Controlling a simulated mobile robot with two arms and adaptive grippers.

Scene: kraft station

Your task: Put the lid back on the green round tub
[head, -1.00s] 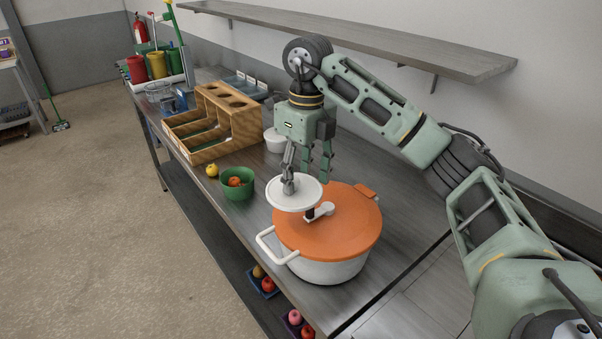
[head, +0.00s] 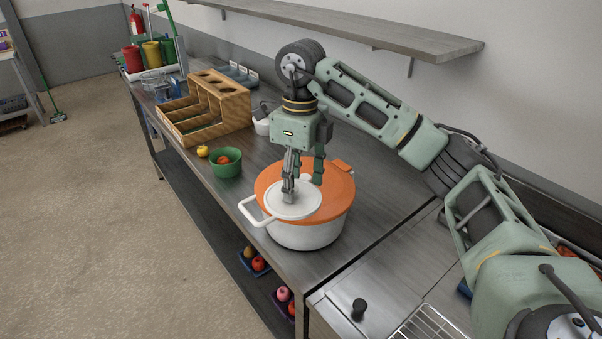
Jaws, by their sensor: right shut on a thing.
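The green round tub (head: 227,168) stands open on the steel counter near its front edge, with a red-orange fruit (head: 223,160) inside. My right gripper (head: 297,190) is shut on a white round lid (head: 291,203) and holds it flat. The lid appears over the orange-topped white pot, to the right of and nearer than the tub; I cannot tell how high it is above the pot. My left gripper is not in view.
The big white pot (head: 306,236) with an orange lid (head: 338,197) stands close to the tub. A yellow fruit (head: 202,151) lies left of the tub. A wooden organizer (head: 225,105) and a white bowl (head: 262,127) stand behind. A long shelf (head: 350,27) hangs on the wall.

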